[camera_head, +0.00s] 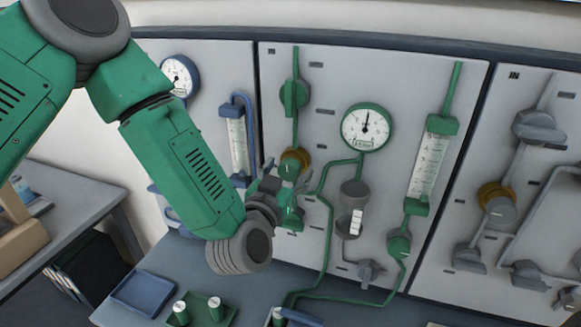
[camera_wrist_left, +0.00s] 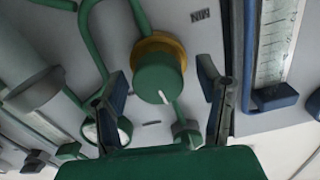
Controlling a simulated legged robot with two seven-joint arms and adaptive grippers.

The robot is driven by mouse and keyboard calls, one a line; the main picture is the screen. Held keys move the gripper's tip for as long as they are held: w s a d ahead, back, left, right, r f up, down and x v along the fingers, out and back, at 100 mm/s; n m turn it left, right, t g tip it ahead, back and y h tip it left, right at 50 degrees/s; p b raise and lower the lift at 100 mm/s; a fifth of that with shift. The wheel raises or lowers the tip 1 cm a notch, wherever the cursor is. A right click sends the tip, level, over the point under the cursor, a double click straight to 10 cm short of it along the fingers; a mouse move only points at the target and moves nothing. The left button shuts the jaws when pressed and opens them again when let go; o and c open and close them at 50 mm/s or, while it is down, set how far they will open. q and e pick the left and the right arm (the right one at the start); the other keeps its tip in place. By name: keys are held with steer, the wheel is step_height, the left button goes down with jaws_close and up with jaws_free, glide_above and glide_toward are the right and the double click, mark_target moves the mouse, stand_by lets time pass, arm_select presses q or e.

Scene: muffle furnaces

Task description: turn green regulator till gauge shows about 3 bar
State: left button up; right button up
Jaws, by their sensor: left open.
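The green regulator (camera_wrist_left: 158,78) is a round knob with a white mark and a brass-coloured collar in the left wrist view. In the head view its collar (camera_head: 295,157) shows above my left gripper (camera_head: 284,179), which covers part of the knob. My left gripper (camera_wrist_left: 162,88) is open, with one finger on either side of the knob in the wrist view; I cannot tell whether they touch it. The green-rimmed gauge (camera_head: 366,128) is up and right of the regulator, its needle pointing about straight up; its numbers are too small to read. My right gripper is not in view.
A green valve (camera_head: 294,95) sits above the regulator. A green flowmeter (camera_head: 430,165) is on the right, a blue one (camera_head: 238,145) on the left. Green pipes run close to the knob. A blue tray (camera_head: 143,292) and a green tray (camera_head: 225,318) are on the bench below.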

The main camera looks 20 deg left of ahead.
arm_select(q)
steer(key=shift+s+a, duration=0.1)
steer(key=c, duration=1.1)
steer(key=shift+d, duration=0.25)
steer(key=shift+c, duration=0.3)
steer(key=shift+a+r, duration=0.1)
steer(key=o, duration=1.2)
steer(key=shift+c, duration=0.2)
